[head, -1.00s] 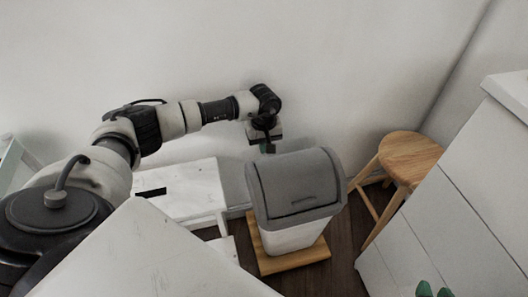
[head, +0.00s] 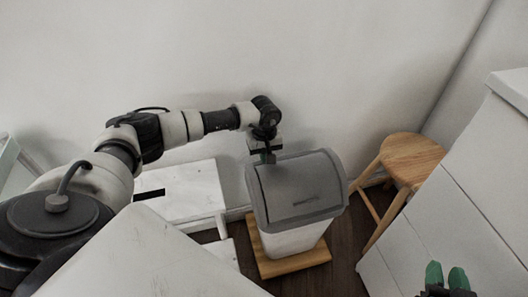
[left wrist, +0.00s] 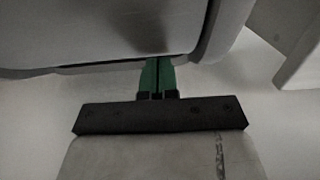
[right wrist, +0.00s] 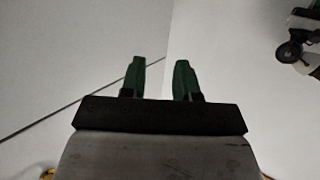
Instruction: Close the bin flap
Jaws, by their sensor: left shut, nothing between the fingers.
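The bin (head: 290,238) has a white body and a grey lid frame, and stands on a wooden board. Its grey flap (head: 298,187) fills most of the lid top, with a dark handle slot near the front; I cannot tell exactly how far it is tilted. My left gripper (head: 269,159) points down at the back left edge of the lid. In the left wrist view its green fingers (left wrist: 157,76) are shut and empty, their tips at the grey lid edge (left wrist: 100,68); contact is unclear. My right gripper (head: 446,277) is open and empty, away from the bin; its spread fingers (right wrist: 160,78) show in the right wrist view.
A white step stool or low table (head: 180,190) stands left of the bin. A wooden stool (head: 412,157) stands to the right, beside a white cabinet (head: 450,190). The wall is close behind the bin. A white surface (head: 150,260) fills the lower left.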

